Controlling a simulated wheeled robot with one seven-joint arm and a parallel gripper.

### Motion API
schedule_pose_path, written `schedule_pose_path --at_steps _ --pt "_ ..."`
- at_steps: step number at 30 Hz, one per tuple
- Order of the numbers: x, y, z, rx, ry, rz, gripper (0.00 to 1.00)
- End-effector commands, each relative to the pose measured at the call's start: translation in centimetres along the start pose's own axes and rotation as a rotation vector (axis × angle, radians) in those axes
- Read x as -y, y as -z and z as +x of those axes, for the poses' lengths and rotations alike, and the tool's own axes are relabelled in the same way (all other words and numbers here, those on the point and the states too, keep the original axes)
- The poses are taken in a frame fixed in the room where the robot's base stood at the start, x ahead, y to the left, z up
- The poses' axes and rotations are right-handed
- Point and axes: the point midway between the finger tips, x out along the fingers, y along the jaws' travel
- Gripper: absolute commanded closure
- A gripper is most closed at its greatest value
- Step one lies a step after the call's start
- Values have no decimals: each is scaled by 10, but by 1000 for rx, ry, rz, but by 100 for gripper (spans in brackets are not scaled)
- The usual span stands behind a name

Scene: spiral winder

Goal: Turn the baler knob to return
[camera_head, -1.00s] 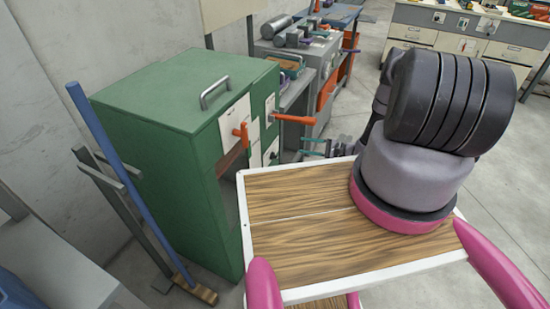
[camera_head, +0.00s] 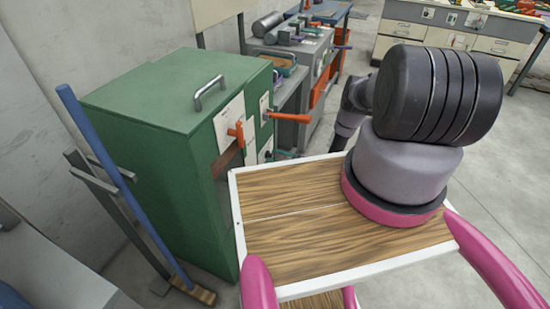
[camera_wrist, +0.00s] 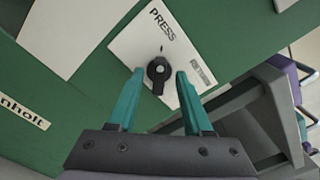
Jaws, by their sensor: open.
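The baler is a green cabinet (camera_head: 155,95) on the left in the head view, with a handle on top and orange levers on its front. In the wrist view a black knob (camera_wrist: 159,70) sits on a white plate marked PRESS (camera_wrist: 150,42); other wording on the plate is too small to read. My gripper (camera_wrist: 158,74) is open, its teal fingers pointing at the plate, one on each side of the knob's lower part. I cannot tell whether they touch it. The gripper is hidden in the head view.
A wooden-topped surface with a white rim (camera_head: 300,281) lies in front of the cabinet. A blue-handled broom (camera_head: 120,180) leans at the cabinet's left. A grey machine (camera_head: 290,60) and benches stand behind. Open floor lies at the right.

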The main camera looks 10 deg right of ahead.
Motion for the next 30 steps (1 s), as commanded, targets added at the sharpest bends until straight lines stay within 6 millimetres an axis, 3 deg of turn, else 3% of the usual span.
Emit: schedule_pose_path --at_steps 12,14,16,17,30 --pt "0 0 11 0 0 0 50" --pt "0 0 11 0 0 0 69" --pt "0 0 11 0 0 0 96" --pt "0 0 11 0 0 0 100" --pt "0 0 10 0 0 59 100"
